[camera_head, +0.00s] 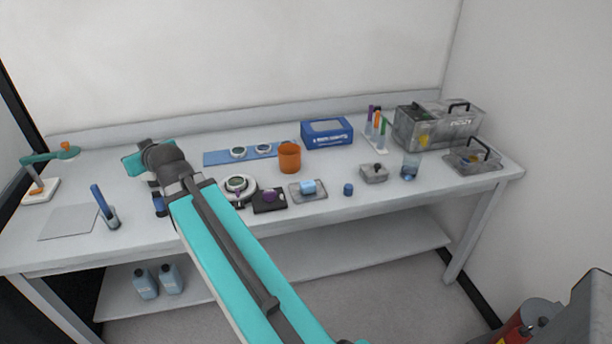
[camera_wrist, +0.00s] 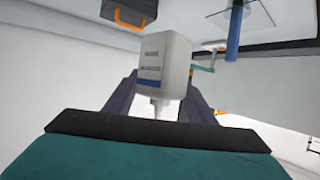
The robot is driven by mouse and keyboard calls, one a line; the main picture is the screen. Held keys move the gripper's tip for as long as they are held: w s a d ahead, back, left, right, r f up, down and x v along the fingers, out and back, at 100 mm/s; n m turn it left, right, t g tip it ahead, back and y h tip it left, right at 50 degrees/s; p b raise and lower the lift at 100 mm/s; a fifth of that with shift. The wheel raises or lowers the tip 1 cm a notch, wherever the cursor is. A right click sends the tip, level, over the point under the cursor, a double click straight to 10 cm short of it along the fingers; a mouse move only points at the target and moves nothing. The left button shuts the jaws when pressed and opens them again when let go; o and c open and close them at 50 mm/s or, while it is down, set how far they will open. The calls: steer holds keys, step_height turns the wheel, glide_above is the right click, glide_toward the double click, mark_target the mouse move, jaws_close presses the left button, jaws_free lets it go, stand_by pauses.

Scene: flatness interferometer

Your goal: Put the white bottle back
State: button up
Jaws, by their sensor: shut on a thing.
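The white bottle (camera_wrist: 165,65) shows in the wrist view, with a printed label, a blue band and a narrow white nozzle pointing toward the camera. My gripper (camera_wrist: 160,92) is shut on it, one dark finger on each side. In the wrist view the bottle appears clear of the surfaces behind it. In the head view my arm reaches over the left part of the bench (camera_head: 140,235). I cannot make out the bottle there.
Dial gauges, an orange cup (camera_head: 289,158) and a blue box (camera_head: 327,133) stand to the right. Two pale blue bottles (camera_head: 146,285) stand on the lower shelf.

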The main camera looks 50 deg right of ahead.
steer(key=s+d+f+b, duration=0.25)
steer(key=s+d, duration=0.25)
steer(key=d, duration=0.4)
steer(key=s+d+f+m+h+b, duration=0.15)
steer(key=s+d+f, duration=0.3)
steer(key=d, duration=0.45)
steer(key=s+d+f+b, duration=0.25)
steer(key=s+d, duration=0.35)
steer(key=d, duration=0.3)
steer(key=s+d+f+b, duration=0.1)
steer(key=s+d+b, duration=0.3)
steer(key=s+d, duration=0.4)
steer(key=s+d+f+b, duration=0.1)
steer(key=s+d+b, duration=0.3)
steer(key=s, duration=1.2)
steer(key=d, duration=0.4)
steer(key=shift+d+f, duration=0.25)
steer(key=shift+f, duration=0.15)
steer(key=shift+w, duration=0.1)
steer(key=w+d, duration=0.3)
steer(key=w, duration=0.1)
steer(key=w+d+f, duration=0.1)
steer(key=w+d, duration=0.2)
steer(key=d, duration=0.1)
steer(key=w+d+p, duration=0.1)
steer(key=w+d, duration=0.2)
steer(key=w, duration=0.1)
steer(key=shift+w+d+f, duration=0.25)
steer(key=shift+w+d, duration=0.1)
steer(key=shift+d, duration=0.05)
